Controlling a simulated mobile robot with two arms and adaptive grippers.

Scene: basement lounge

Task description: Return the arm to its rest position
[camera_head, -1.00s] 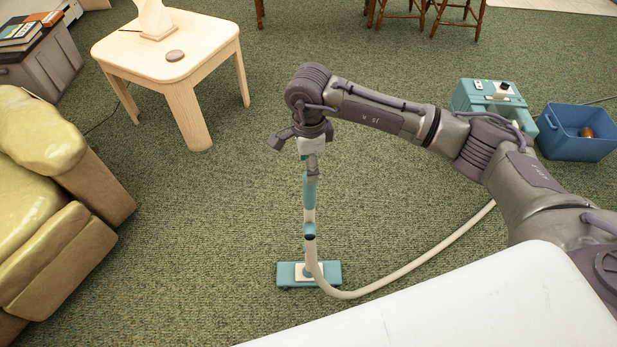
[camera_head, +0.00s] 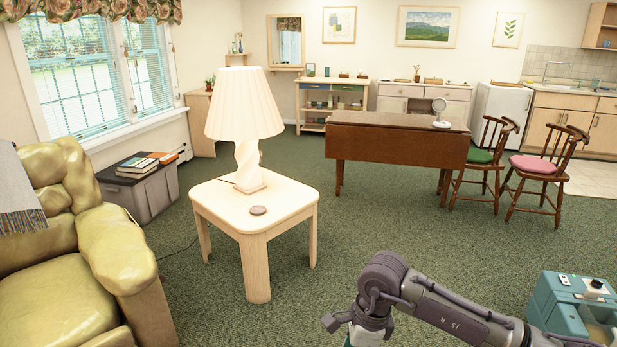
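My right arm comes in from the lower right, with its gripper (camera_head: 362,327) pointing down at the bottom edge of the head view. A small pale and teal piece of the vacuum wand (camera_head: 364,338) shows right under the gripper, which appears shut on it. The rest of the wand, its floor head and most of the hose are below the picture. The teal vacuum body (camera_head: 562,302) stands on the carpet at the lower right, partly cut off. My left gripper is not in view.
A pale side table (camera_head: 285,203) with a white lamp (camera_head: 245,120) and a small round disc (camera_head: 258,210) stands ahead, left of my arm. A yellow-green armchair (camera_head: 70,290) is at left. A brown table (camera_head: 400,145) and two chairs stand farther back. Carpet between is clear.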

